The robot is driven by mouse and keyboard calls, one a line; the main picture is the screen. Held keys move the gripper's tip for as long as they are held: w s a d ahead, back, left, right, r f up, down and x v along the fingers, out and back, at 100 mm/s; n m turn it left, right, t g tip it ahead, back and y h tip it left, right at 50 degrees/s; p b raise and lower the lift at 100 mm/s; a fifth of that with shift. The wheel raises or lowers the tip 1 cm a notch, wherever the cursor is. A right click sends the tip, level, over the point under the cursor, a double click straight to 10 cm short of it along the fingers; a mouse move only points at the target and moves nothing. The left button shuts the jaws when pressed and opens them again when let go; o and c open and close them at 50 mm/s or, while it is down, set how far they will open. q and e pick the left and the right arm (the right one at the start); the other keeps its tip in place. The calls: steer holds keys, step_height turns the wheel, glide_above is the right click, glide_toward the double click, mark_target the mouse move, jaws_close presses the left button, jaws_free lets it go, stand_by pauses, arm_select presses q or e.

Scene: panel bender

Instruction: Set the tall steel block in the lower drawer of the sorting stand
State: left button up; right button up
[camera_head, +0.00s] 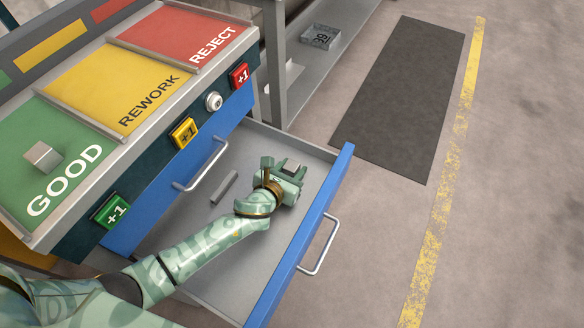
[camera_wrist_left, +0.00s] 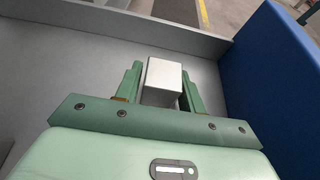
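The sorting stand's lower drawer (camera_head: 330,175) is pulled open. Its blue front with a metal handle faces right, and its grey floor shows. My left gripper (camera_head: 284,170) is inside the drawer, over the floor towards its far end. In the left wrist view its two green fingers (camera_wrist_left: 162,88) stand close on both sides of a pale steel block (camera_wrist_left: 164,73) and appear shut on it. I cannot tell whether the block touches the drawer floor. In the head view only a small part of this block shows between the fingers. My right gripper is not in view.
A narrow grey piece (camera_head: 224,187) lies in the drawer, left of my gripper. A short steel block (camera_head: 43,155) sits on the green GOOD panel (camera_head: 75,150). The closed upper drawer (camera_head: 180,190) is above. A dark mat (camera_head: 405,95) lies on the floor beyond.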

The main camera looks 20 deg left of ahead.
mark_target(288, 172)
arm_select(q)
steer(key=shift+o, duration=0.7)
steer(key=shift+s+r+p, duration=0.3)
steer(key=shift+r+p, duration=0.05)
steer(key=p+v, duration=0.2)
steer(key=v, duration=0.4)
steer(key=shift+r+p, duration=0.1)
steer(key=shift+p, duration=0.3)
steer(key=shift+s+a, duration=0.1)
steer(key=shift+s, duration=0.35)
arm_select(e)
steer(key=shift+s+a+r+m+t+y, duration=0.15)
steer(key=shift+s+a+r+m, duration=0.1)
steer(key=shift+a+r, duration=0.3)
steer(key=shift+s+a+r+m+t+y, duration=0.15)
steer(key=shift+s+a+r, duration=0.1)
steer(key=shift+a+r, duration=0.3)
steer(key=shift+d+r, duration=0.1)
